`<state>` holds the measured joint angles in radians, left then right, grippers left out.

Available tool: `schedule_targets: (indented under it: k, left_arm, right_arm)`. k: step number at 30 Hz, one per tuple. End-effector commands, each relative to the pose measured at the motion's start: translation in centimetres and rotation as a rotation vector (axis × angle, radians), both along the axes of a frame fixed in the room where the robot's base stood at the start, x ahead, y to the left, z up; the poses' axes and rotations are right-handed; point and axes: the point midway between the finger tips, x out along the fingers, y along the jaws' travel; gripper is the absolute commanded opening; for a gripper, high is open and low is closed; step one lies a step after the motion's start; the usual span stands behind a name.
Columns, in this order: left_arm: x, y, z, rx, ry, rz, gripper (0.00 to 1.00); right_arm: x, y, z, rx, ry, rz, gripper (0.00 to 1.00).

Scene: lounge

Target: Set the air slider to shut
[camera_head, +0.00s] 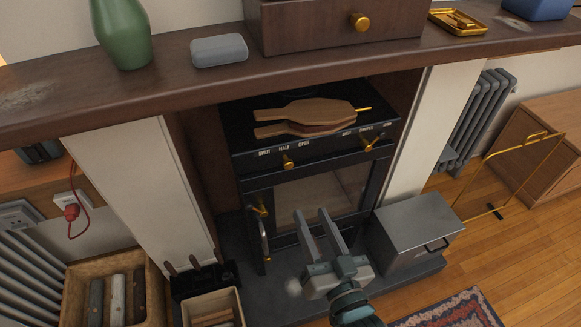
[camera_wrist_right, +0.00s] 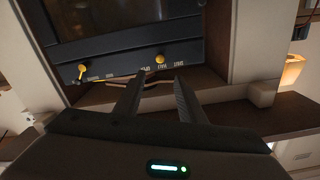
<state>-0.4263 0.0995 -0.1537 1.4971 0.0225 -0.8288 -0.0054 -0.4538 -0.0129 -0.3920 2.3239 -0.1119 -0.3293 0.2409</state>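The black stove (camera_head: 310,190) stands in the fireplace. Its front strip carries two brass slider knobs, each under small labels reading like shut, half and open. The left knob (camera_head: 288,162) sits near the middle of its labels. The right knob (camera_head: 369,146) also sits near its middle label. I cannot read which one is the air slider. In the right wrist view one knob (camera_wrist_right: 160,59) lies just beyond the fingertips and another knob (camera_wrist_right: 82,70) is farther left. My right gripper (camera_head: 311,212) is open and empty, apart from the knobs, in front of the stove. My left gripper is not in view.
Wooden bellows (camera_head: 305,115) lie on the stove top. A brass handle (camera_head: 260,210) projects from the stove door's left. A grey metal box (camera_head: 415,230) stands right of the gripper. The mantel (camera_head: 170,85) overhangs the stove. A log crate (camera_head: 70,290) is at lower left.

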Motion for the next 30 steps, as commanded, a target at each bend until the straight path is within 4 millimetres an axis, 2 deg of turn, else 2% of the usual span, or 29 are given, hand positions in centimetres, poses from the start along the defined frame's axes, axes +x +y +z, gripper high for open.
schedule_targets:
  k: [15, 24, 30]
  left_arm:
    - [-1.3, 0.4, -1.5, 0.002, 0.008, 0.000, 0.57]
    - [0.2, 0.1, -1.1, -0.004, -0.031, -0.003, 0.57]
    - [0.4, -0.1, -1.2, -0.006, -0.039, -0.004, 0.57]
  right_arm:
    - [8.1, 2.6, 0.1, 0.000, -0.001, 0.000, 0.37]
    - [12.7, 4.1, 0.1, -0.001, -0.001, 0.000, 0.37]
    - [14.4, 4.7, 0.1, 0.000, 0.000, 0.000, 0.37]
